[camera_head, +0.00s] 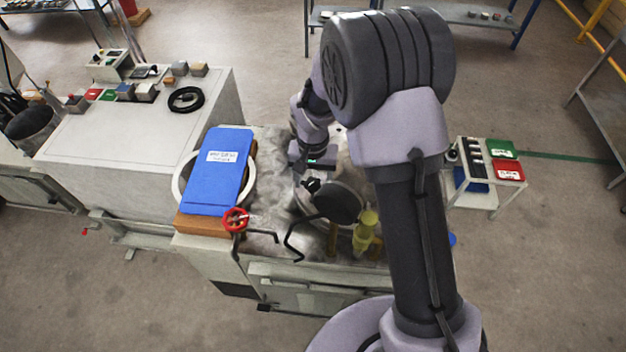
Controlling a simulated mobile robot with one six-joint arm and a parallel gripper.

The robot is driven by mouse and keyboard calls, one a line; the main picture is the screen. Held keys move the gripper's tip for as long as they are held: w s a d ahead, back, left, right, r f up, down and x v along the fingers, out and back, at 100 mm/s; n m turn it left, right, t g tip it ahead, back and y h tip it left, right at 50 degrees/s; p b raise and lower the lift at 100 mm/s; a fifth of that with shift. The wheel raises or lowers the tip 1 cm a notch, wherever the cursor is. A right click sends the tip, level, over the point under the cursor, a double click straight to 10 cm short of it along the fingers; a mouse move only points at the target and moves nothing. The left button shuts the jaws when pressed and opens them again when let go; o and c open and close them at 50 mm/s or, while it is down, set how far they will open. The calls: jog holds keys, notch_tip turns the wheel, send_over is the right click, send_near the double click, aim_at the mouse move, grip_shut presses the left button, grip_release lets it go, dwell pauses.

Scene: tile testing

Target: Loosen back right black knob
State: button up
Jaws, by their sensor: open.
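The machine bench (262,222) with a grey, stained top stands in the middle of the head view. My arm comes in from the lower right and reaches over it. My gripper (310,180) points down over the back of the bench, beside a round black disc (338,203). It is open, but its fingertips are small and dark. A small black shape lies at the fingertips; I cannot tell whether it is a knob or part of the gripper. The back right black knob cannot be clearly made out, and my arm covers the bench's right side.
A blue folder (217,170) lies over a white ring on the bench's left. A red handwheel (235,220), bent black cranks (298,240) and a yellow-green fitting (366,230) stand along the front. A small cart (488,182) stands right.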

grip_shut()
jog(key=shift+n, duration=0.3)
jog(key=n+p, duration=0.1)
jog(key=n, duration=0.2)
jog(key=shift+r+n, duration=0.1)
jog(key=shift+n, duration=0.3)
jog(key=n+p, duration=0.2)
jog(key=n, duration=0.2)
jog(key=shift+n, duration=0.3)
jog(key=n+p, duration=0.1)
jog(key=n, duration=0.3)
jog(key=shift+n+p, duration=0.7)
jog(key=shift+n, duration=1.7)
